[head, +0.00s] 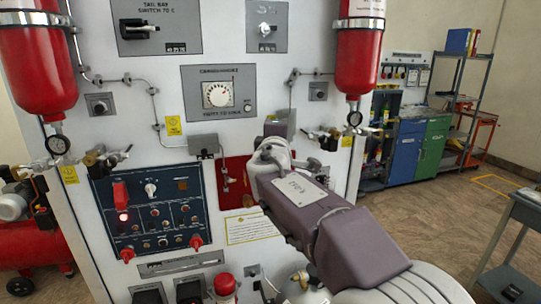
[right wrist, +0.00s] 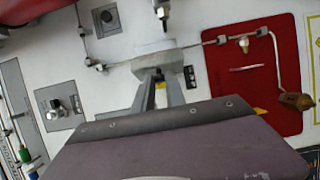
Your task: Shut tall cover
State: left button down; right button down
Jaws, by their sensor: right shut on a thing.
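My right gripper (head: 270,150) reaches in from the lower right, up to the white panel. In the right wrist view its fingers (right wrist: 159,92) are close together at a grey part on a small grey box (right wrist: 154,47). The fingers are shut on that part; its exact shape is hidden. A grey box (head: 281,122) shows just above the gripper in the head view. I cannot tell for certain which part is the tall cover. A red guard (head: 120,194) stands at the upper left of the dark blue switch panel (head: 160,184). My left gripper is not in view.
A red plate (head: 236,188), partly hidden by my arm, lies left of the gripper. Thin pipes run across the panel. Red cylinders (head: 36,60) and (head: 361,50) hang at both sides with gauges below. Blue and green cabinets (head: 406,152) stand at the back right.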

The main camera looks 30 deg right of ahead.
aim_at(291, 128)
jog(key=d+n+t+y, duration=0.1)
jog(key=y, duration=0.1)
jog(key=s+d+n+t+y, duration=0.1)
jog(key=n+y, duration=0.1)
jog(key=d+n+t+y, duration=0.1)
jog(key=n+y, duration=0.1)
jog(key=y, duration=0.1)
jog(key=shift+s+d+r+p, duration=0.1)
jog(key=shift+s+d+p, duration=0.05)
jog(key=shift+d+p, duration=0.15)
pick_arm(q)
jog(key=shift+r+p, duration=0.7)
jog(key=shift+p, duration=0.25)
pick_arm(e)
jog(key=shift+d+n+y, duration=0.25)
jog(key=shift+n+y, duration=0.3)
jog(key=shift+y, duration=0.4)
jog(key=shift+d+n+y, duration=0.25)
jog(key=shift+n+y, duration=0.3)
jog(key=shift+y, duration=0.4)
jog(key=c, duration=1.4)
grip_release()
